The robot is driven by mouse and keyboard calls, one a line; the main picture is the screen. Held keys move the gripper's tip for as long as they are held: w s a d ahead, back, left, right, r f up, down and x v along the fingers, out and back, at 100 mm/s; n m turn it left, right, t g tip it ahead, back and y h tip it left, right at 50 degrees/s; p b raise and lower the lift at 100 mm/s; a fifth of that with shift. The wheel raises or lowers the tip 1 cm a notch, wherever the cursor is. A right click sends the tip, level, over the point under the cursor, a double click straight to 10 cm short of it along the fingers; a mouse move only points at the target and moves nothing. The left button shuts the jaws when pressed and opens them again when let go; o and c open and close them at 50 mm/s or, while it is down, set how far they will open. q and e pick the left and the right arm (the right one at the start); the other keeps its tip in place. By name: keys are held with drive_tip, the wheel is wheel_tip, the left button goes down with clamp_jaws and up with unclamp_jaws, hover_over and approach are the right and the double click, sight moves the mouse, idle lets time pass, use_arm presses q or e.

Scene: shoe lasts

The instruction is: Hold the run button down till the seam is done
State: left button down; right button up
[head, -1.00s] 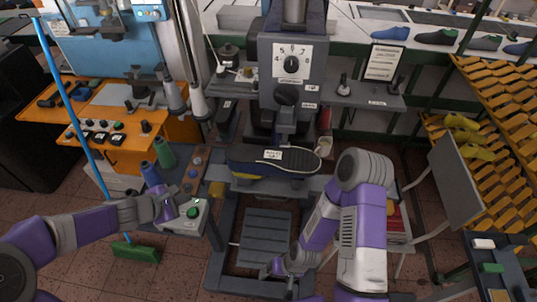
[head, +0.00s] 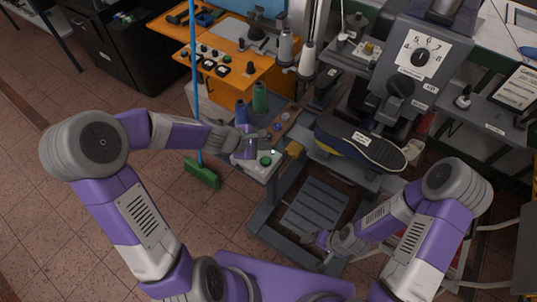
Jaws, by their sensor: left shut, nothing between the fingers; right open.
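The green run button (head: 265,160) sits on top of a pale control box (head: 248,166) at the left of the sewing machine. My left gripper (head: 266,143) is shut and empty, just above and behind the button in the picture. The button's face shows clear of the fingers, and I see no contact. My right gripper (head: 318,246) is open, low over the slatted treadle (head: 315,205), and holds nothing.
A green spool (head: 260,98) and a blue spool (head: 241,115) stand close behind my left gripper. The grey machine head (head: 412,65) has a numbered dial. A green broom (head: 201,172) with a blue handle stands at the left.

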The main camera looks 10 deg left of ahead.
use_arm(q)
drive_tip(key=shift+w+a+r+p, duration=0.15)
drive_tip(key=shift+r+p, duration=0.35)
drive_tip(key=shift+r, duration=0.25)
drive_tip(key=shift+w+d+r+p, duration=0.15)
drive_tip(key=shift+r+p, duration=0.3)
drive_tip(key=shift+r, duration=0.3)
drive_tip(key=shift+a, duration=0.1)
drive_tip(key=b, duration=0.6)
hover_over(263, 161)
wheel_tip(263, 161, down, 8)
drive_tip(key=shift+r, duration=0.2)
drive_tip(key=shift+f+b, duration=0.65)
drive_tip(key=shift+b, duration=0.2)
drive_tip(key=shift+f+b, duration=0.4)
drive_tip(key=shift+b, duration=0.1)
